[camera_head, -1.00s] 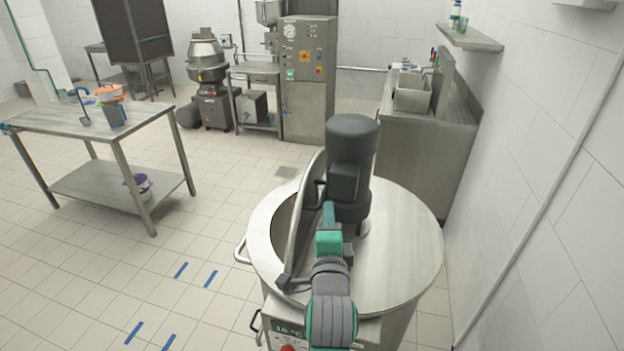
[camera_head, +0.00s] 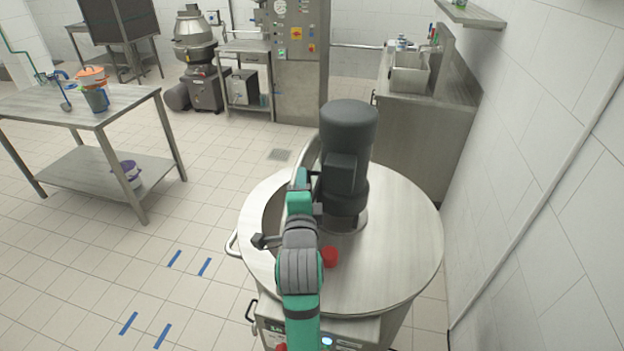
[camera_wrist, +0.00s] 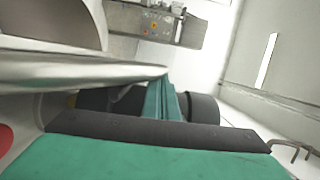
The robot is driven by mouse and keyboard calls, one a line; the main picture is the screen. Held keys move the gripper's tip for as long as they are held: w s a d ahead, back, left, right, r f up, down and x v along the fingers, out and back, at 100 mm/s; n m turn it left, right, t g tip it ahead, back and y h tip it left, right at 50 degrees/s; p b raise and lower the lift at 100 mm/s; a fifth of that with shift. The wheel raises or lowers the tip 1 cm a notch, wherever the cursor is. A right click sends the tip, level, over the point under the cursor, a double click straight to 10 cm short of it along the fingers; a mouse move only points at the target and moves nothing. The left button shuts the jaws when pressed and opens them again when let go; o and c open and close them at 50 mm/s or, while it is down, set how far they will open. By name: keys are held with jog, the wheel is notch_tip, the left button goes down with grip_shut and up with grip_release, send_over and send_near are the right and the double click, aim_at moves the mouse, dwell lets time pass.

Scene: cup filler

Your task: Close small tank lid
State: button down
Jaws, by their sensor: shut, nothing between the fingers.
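The round steel tank (camera_head: 400,250) stands in front of me, with a dark motor (camera_head: 347,150) on its top. The small lid (camera_head: 312,150) stands raised at the motor's left; my arm hides most of it. The tank's opening (camera_head: 272,208) shows at the lid's left. My gripper (camera_head: 301,178) is shut, with nothing in it, between the lid and the motor. In the wrist view, its teal fingertips (camera_wrist: 164,98) are close to the lid's metal edge (camera_wrist: 90,70); I cannot tell whether they touch. The motor (camera_wrist: 203,108) is behind them.
A red knob (camera_head: 330,257) sits on the tank top to the right of my arm. A white wall (camera_head: 540,170) is close on the right, and a sink counter (camera_head: 425,130) stands behind the tank. A steel table (camera_head: 95,115) is at left, with open floor between.

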jog(key=w+a+f+n+g+h, duration=0.1)
jog(key=w+a+f+n, duration=0.15)
jog(key=a, duration=0.35)
jog(key=w+a+f+n+g, duration=0.1)
jog(key=a+n, duration=0.3)
jog(key=a, duration=0.2)
jog(key=w+a+f+n+h, duration=0.1)
jog(key=a+f+n, duration=0.3)
jog(key=f, duration=0.3)
jog(key=w+a+f+n+g+h, duration=0.1)
jog(key=a+f+n, duration=0.3)
jog(key=f, duration=0.4)
jog(key=shift+f+h, duration=0.3)
jog(key=shift+h, duration=0.3)
jog(key=shift+f, duration=0.15)
jog(key=shift+w, duration=0.1)
